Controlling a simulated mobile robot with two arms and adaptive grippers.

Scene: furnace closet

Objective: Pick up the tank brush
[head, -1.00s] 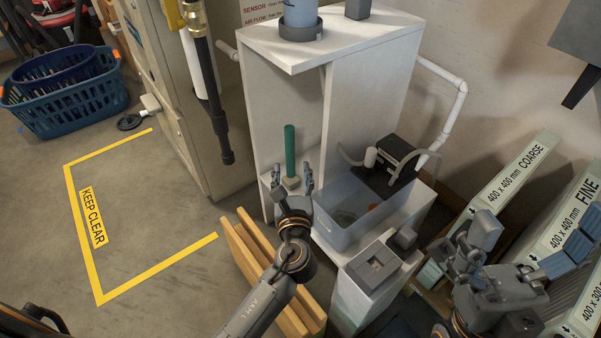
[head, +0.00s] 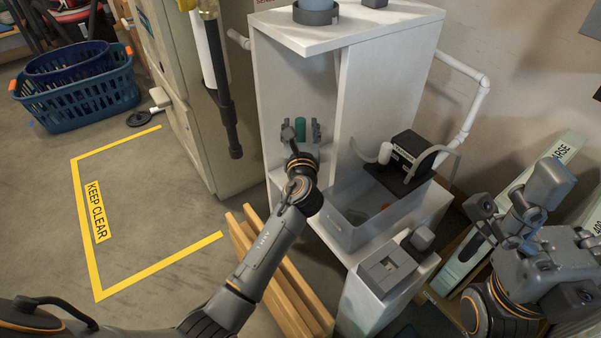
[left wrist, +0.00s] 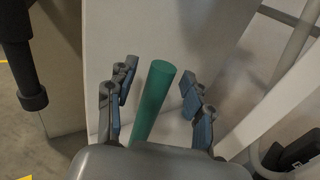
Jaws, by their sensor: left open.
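The tank brush shows as a green upright handle (head: 300,127) inside the white shelf unit; its lower part is hidden behind my left gripper. In the left wrist view the green handle (left wrist: 153,100) stands between the two open fingers, with a gap to the finger on each side. My left gripper (head: 301,130) is open around the handle, and it also shows in the left wrist view (left wrist: 155,98). My right gripper (head: 510,205) is at the right, away from the brush; its fingers are partly seen and I cannot tell whether it is open.
A clear tank (head: 355,232) with a black pump box (head: 402,157) stands right of the brush. The white shelf wall (head: 385,75) rises beside it. Wooden slats (head: 290,290) stand below. A black-ended hanging pipe (head: 229,125) is to the left.

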